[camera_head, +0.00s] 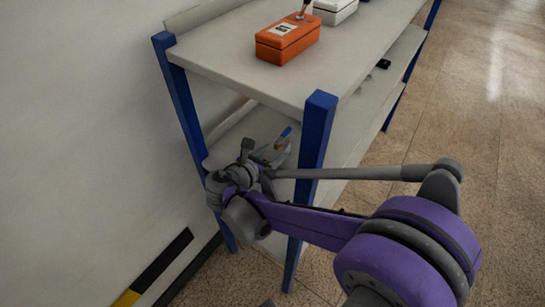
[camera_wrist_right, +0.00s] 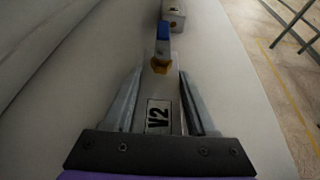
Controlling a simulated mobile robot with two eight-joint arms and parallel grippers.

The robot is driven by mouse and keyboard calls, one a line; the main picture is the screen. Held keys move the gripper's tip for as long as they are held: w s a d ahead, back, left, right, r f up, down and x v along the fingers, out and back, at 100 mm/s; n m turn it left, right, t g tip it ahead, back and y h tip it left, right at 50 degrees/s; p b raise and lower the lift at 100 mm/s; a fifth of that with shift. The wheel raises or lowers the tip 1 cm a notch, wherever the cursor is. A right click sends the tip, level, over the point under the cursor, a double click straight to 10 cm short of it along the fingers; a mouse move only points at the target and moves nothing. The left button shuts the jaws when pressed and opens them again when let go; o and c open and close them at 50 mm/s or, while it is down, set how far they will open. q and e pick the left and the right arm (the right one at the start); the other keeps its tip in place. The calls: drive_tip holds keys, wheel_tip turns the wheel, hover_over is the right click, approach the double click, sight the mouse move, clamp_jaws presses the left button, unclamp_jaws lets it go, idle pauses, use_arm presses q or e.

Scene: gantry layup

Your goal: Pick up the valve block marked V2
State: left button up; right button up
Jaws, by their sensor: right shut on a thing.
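The valve block marked V2 (camera_wrist_right: 158,116) is pale grey, with a black-framed label, a brass fitting and a blue lever on its far side. In the right wrist view it lies between the two fingers of my right gripper (camera_wrist_right: 160,100), which is shut on it. In the head view my right gripper (camera_head: 268,155) is at the lower shelf, between the blue posts. The blue lever (camera_head: 286,132) shows just beyond it; most of the block is hidden there. My left gripper is not in view.
The lower shelf (camera_head: 226,138) sits under a top shelf (camera_head: 225,55), with blue posts (camera_head: 317,135) at its near corners. An orange labelled box (camera_head: 287,40) and a white box (camera_head: 335,11) stand on top. Another pale block (camera_wrist_right: 173,14) lies beyond V2.

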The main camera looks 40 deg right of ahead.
clamp_jaws()
drive_tip(key=shift+r, duration=0.1)
